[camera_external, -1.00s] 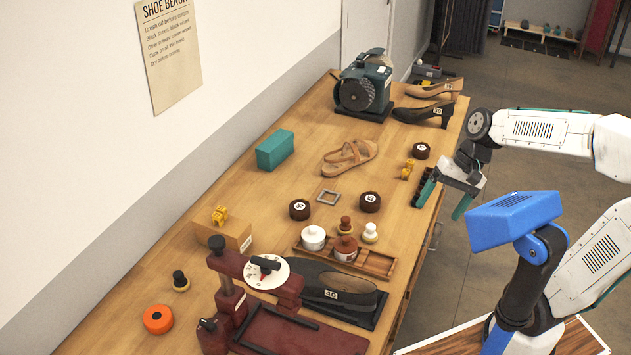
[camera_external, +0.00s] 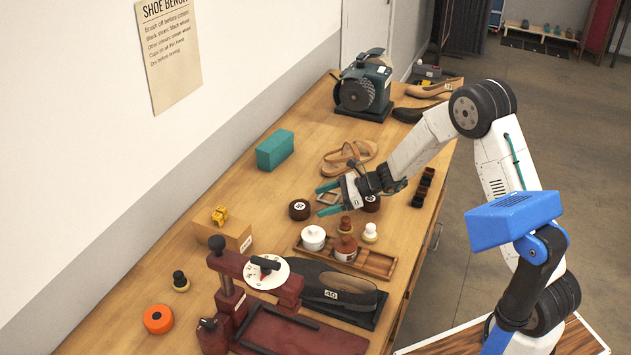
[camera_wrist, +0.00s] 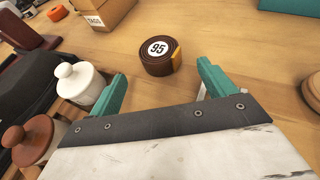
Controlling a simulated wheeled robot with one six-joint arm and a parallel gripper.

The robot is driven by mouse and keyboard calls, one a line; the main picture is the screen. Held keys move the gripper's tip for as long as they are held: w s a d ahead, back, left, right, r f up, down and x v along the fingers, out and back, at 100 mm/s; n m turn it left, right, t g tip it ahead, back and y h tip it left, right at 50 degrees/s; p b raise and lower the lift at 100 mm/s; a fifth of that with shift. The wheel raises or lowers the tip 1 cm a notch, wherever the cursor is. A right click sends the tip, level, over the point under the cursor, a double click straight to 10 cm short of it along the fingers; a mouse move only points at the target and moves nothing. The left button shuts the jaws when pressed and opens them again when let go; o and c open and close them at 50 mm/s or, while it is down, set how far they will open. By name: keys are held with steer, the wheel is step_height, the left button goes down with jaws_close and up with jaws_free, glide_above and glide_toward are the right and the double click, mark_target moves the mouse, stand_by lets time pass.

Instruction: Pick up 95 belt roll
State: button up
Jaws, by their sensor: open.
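The 95 belt roll (camera_wrist: 160,57) is a dark brown coil with a white "95" label and a tan end. In the wrist view it sits on the bench ahead of my gripper (camera_wrist: 161,90), between the lines of the two teal fingers. In the external view the belt roll (camera_external: 299,210) stands on the wooden bench just beyond my gripper (camera_external: 322,199). My gripper is open, with nothing between its fingers, and it is apart from the roll.
A white lidded jar (camera_wrist: 82,86) and a brown jar (camera_wrist: 32,142) stand close left of my gripper in the wrist view. Another dark roll (camera_external: 371,203) is partly behind my gripper. A sandal (camera_external: 345,160) and a teal box (camera_external: 275,150) lie farther back. A tan box (camera_external: 222,236) is left.

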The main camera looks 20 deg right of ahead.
mark_target(307, 206)
steer(key=x, duration=0.8)
steer(key=shift+r, duration=0.2)
steer(key=c, duration=1.1)
